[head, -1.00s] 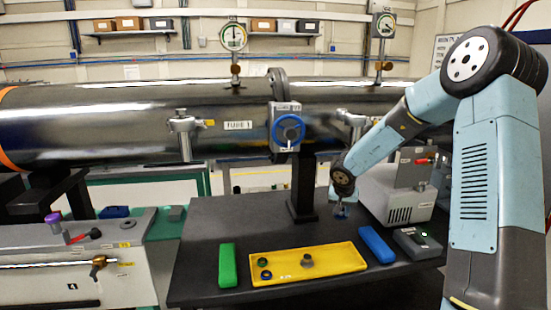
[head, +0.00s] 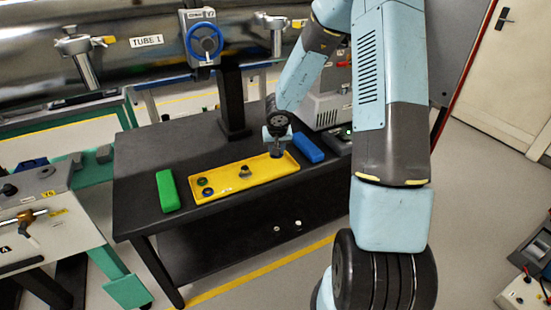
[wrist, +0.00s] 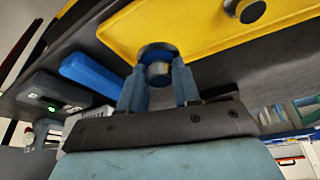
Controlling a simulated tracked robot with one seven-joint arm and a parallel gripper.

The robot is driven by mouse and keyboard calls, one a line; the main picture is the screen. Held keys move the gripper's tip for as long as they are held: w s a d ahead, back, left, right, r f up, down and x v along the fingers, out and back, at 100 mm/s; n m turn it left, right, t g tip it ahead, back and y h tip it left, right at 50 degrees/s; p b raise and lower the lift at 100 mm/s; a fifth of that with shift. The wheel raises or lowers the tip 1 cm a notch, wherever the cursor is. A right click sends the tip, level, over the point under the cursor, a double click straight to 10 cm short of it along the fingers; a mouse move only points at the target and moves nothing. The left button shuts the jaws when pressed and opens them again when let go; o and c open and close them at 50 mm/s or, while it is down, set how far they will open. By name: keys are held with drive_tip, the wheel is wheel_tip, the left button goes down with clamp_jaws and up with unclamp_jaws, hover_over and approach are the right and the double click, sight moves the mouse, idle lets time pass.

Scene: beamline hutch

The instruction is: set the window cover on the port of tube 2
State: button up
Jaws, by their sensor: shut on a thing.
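My gripper (head: 276,151) is at the right end of the yellow tray (head: 222,184). In the wrist view my gripper (wrist: 158,80) is shut on a small round piece (wrist: 158,70), a grey cylinder with a dark blue rim, which looks like a window cover. I cannot tell whether it touches the tray. Another grey knobbed piece (head: 244,170) lies mid-tray. The tube marked TUBE 1 (head: 146,40) runs across the back, with a clamped port (head: 75,48) on it. A second port (head: 275,22) stands right of the blue-wheeled valve (head: 204,42). No tube 2 label is readable.
Two dark rings (head: 204,186) lie at the tray's left end. A green block (head: 167,190) and a blue block (head: 308,147) flank the tray. A black post (head: 233,100) rises behind it. A grey box (head: 326,95) stands at the table's right rear.

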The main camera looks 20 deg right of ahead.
drive_tip(key=s+d+r+m+h, duration=0.1)
drive_tip(key=s+r+m, duration=0.4)
drive_tip(key=s, duration=0.5)
drive_tip(key=shift+s+d+r+g+h, duration=0.2)
drive_tip(key=shift+d+g+h, duration=0.1)
drive_tip(key=shift+d+h, duration=0.1)
